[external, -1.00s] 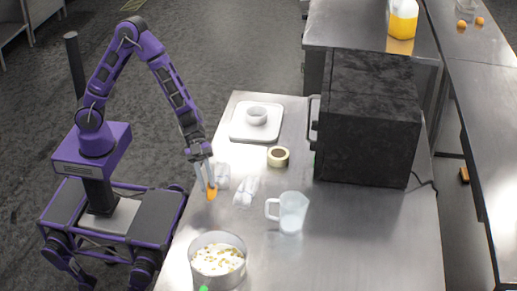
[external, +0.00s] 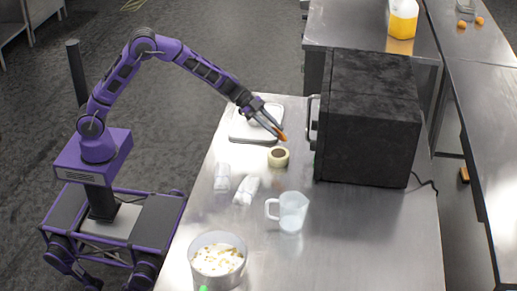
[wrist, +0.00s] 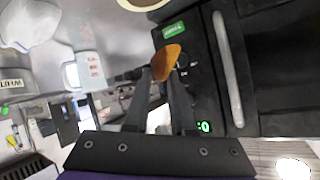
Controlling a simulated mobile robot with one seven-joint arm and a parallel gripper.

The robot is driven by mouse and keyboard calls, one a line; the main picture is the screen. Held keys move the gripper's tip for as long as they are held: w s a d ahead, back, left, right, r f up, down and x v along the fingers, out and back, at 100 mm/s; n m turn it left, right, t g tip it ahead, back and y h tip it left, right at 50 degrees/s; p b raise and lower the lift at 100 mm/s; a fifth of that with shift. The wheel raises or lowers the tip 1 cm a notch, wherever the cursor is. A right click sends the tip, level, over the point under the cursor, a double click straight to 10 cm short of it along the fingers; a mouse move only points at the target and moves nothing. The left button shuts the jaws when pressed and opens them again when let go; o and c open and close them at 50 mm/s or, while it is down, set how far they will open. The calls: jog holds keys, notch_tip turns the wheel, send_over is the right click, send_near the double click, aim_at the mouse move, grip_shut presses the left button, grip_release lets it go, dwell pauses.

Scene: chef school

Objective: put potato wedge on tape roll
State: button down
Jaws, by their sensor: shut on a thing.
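The orange-brown potato wedge (external: 283,137) is held between the fingertips of my gripper (external: 279,132), which is shut on it. The wedge also shows in the wrist view (wrist: 168,61), between the two dark fingers. The cream tape roll (external: 286,159) lies on the steel table, with its hole facing up. In the external view the wedge appears just above and slightly right of the roll, apart from it. Its exact height over the table is hard to tell. A cream rim at the top edge of the wrist view looks like the tape roll (wrist: 146,5).
A black oven (external: 368,130) with a front handle stands close right of the gripper. White packets (external: 246,190), a clear jug (external: 292,212) and a pot (external: 217,272) stand nearer the front.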

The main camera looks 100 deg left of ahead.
aim_at(273, 153)
notch_tip(273, 153, down, 8)
jog(key=shift+d+r+b, duration=0.1)
jog(key=shift+r+b, duration=0.05)
jog(key=shift+b, duration=0.7)
jog(key=c, duration=0.7)
grip_release()
jog(key=shift+c, duration=0.2)
jog(key=shift+s+r, duration=0.1)
jog(key=p+v, duration=0.1)
jog(key=v, duration=1)
jog(key=shift+s+a, duration=0.25)
jog(key=shift+s, duration=0.05)
